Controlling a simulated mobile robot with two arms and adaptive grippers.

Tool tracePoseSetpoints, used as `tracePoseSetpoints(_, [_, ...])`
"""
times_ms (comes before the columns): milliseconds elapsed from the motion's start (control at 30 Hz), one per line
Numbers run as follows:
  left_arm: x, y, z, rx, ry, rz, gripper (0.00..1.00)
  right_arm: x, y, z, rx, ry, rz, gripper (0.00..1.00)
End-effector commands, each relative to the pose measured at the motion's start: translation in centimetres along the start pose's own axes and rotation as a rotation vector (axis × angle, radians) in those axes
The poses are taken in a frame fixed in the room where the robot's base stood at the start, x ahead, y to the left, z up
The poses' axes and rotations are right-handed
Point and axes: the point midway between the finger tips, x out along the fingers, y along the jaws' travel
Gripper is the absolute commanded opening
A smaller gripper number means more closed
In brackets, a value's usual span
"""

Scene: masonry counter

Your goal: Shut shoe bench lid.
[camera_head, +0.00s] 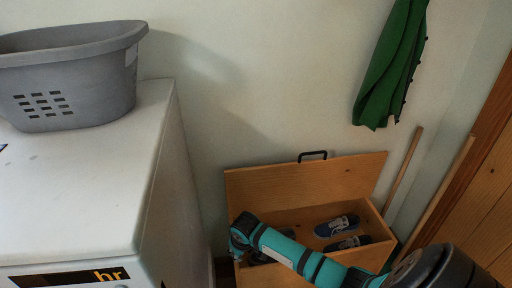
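The shoe bench (301,216) is a wooden box by the wall, low in the middle of the head view. Its lid (305,180) stands open, raised at the back near the wall, with a black handle (312,155) on its top edge. Blue and dark shoes (337,226) lie inside. My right arm comes in from the lower right and crosses in front of the box. Its bent wrist is at the box's left end. The dark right gripper (262,257) is mostly hidden behind the arm, so its fingers cannot be made out. My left gripper is out of view.
A white appliance (85,190) stands left of the bench, with a grey laundry basket (70,75) on top. A green cloth (391,65) hangs on the wall above right. Wooden poles (404,172) lean right of the bench, near a wooden door (480,185).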

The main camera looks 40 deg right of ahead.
Motion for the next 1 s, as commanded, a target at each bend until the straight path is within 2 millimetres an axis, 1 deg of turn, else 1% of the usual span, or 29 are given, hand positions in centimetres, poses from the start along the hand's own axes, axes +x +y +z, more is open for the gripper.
tracePoseSetpoints(33, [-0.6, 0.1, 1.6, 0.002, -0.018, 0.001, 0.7, -3.6, 3.0, -4.4, 0.046, 0.018, 0.032, 0.0])
tracePoseSetpoints(67, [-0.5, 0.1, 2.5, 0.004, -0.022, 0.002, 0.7, -4.9, 4.5, -6.2, 0.076, 0.02, 0.045, 0.0])
tracePoseSetpoints(100, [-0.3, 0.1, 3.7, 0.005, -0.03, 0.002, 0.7, -6.9, 6.4, -8.6, 0.119, 0.026, 0.06, 0.0])
tracePoseSetpoints(167, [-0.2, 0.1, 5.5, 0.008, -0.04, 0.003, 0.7, -9.9, 9.4, -11.8, 0.188, 0.035, 0.082, 0.0])
tracePoseSetpoints(200, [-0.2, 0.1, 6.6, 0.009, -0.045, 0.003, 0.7, -11.9, 11.2, -13.6, 0.233, 0.042, 0.093, 0.0])
tracePoseSetpoints(267, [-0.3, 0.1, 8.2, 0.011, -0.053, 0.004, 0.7, -14.8, 13.7, -15.8, 0.3, 0.05, 0.106, 0.0])
tracePoseSetpoints(300, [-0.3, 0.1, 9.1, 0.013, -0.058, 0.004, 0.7, -16.5, 15.2, -17.0, 0.34, 0.058, 0.112, 0.0])
tracePoseSetpoints(400, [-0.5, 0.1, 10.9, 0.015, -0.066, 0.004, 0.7, -19.9, 17.9, -19.1, 0.42, 0.07, 0.118, 0.0])
tracePoseSetpoints(500, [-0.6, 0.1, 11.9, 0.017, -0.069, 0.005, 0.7, -21.9, 19.5, -20.1, 0.471, 0.078, 0.119, 0.0])
tracePoseSetpoints(567, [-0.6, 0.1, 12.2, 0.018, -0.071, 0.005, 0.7, -22.2, 19.9, -20.4, 0.485, 0.079, 0.119, 0.0])
tracePoseSetpoints(667, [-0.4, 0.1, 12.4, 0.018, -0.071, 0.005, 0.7, -21.7, 20.2, -20.5, 0.494, 0.078, 0.119, 0.0])
tracePoseSetpoints(767, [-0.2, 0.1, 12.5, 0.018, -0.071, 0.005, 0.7, -20.2, 20.4, -20.5, 0.494, 0.078, 0.119, 0.0])
tracePoseSetpoints(1000, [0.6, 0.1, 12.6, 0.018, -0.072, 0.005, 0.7, -15.8, 20.9, -20.8, 0.493, 0.079, 0.118, 0.0])
